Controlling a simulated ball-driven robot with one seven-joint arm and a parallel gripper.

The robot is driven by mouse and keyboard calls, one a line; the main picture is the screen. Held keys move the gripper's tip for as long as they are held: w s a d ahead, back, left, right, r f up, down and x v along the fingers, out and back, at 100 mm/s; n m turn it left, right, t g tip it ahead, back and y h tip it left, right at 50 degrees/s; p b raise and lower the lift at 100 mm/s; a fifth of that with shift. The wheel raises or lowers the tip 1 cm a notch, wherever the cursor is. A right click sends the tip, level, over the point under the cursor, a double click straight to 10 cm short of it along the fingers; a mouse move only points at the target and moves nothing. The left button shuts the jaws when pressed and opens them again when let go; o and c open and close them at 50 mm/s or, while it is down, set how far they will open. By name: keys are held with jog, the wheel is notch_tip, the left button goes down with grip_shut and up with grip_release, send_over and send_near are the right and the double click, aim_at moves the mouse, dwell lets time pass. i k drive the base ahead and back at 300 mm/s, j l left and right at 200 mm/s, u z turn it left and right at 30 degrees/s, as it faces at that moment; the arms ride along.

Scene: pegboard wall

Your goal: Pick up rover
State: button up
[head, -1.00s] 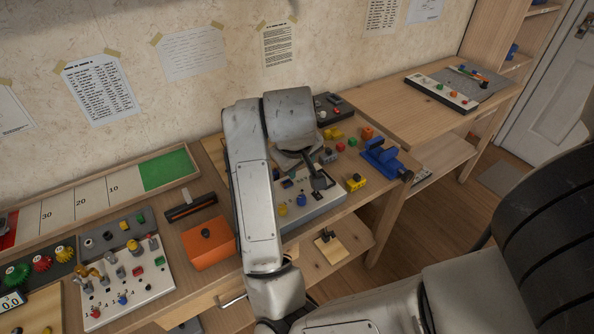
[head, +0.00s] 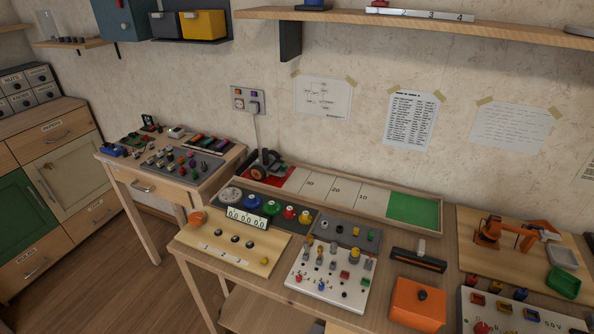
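A small dark wheeled vehicle with an orange-hubbed wheel, which looks like the rover (head: 262,166), stands at the left end of the long track tray (head: 345,222), by its red zone (head: 285,181). A thin grey cord or rod runs from the wall socket (head: 247,101) down to or behind it; I cannot tell whether they are joined. My gripper and arm are outside the head view.
In front of the track are a dark gear panel (head: 293,228), a wooden knob board (head: 232,247), a white peg board (head: 327,280) and an orange box (head: 417,304). An orange model arm (head: 497,235) stands at right. A shelf (head: 420,25) overhangs above.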

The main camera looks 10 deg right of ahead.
aim_at(273, 167)
jog(key=i+j, duration=0.4)
jog(key=j, duration=0.2)
jog(key=i+j+u, duration=0.1)
jog(key=i+j, duration=0.3)
jog(key=j, duration=0.2)
jog(key=i+j, duration=0.45)
jog(key=j, duration=0.15)
